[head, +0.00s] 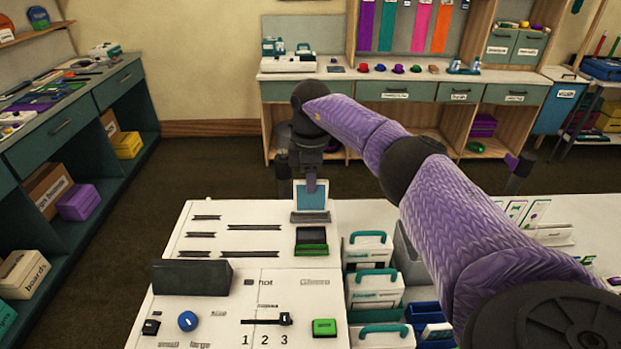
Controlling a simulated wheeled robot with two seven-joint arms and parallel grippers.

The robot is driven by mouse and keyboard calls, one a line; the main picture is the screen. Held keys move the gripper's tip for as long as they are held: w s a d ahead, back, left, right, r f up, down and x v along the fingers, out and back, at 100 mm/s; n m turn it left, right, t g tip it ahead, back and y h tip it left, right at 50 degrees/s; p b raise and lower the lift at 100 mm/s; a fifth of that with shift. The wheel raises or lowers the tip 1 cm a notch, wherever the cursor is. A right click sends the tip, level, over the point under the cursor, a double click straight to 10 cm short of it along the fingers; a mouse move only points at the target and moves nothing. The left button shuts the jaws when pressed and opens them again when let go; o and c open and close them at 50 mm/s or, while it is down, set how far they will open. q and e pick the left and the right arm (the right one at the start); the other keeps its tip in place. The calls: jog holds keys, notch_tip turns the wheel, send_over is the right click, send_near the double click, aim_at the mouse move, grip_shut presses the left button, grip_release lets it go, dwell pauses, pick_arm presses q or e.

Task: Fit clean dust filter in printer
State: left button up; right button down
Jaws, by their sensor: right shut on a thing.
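My right gripper (311,182) points down at the back of the white worktop and is shut on a small upright panel with a pale frame and blue face (312,200). I cannot tell for certain that this is the clean dust filter. The panel's lower edge is at a grey base (310,217); whether it touches or sits in it is unclear. The fingertips are small and partly hidden by the wrist. No printer can be picked out with certainty. My left gripper is not in view.
The white worktop (260,305) has dark slots, a dark block (192,277), a blue knob (187,321), a slider (284,319) and green-and-black blocks (311,242). White cases with teal handles (373,290) stand to its right, beside my arm. Open floor lies behind.

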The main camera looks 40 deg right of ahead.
aim_at(311, 212)
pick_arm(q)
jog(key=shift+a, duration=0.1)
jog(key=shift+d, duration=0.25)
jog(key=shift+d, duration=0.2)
pick_arm(e)
jog(key=shift+f, duration=0.1)
jog(key=shift+f, duration=0.15)
jog(key=shift+f+b, duration=0.3)
jog(key=shift+f, duration=0.75)
jog(key=shift+f+b, duration=0.4)
jog(key=shift+b, duration=0.1)
jog(key=shift+f+b, duration=0.35)
jog(key=shift+f, duration=0.4)
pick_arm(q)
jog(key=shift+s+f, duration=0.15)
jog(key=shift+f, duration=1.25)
pick_arm(e)
jog(key=shift+f, duration=0.45)
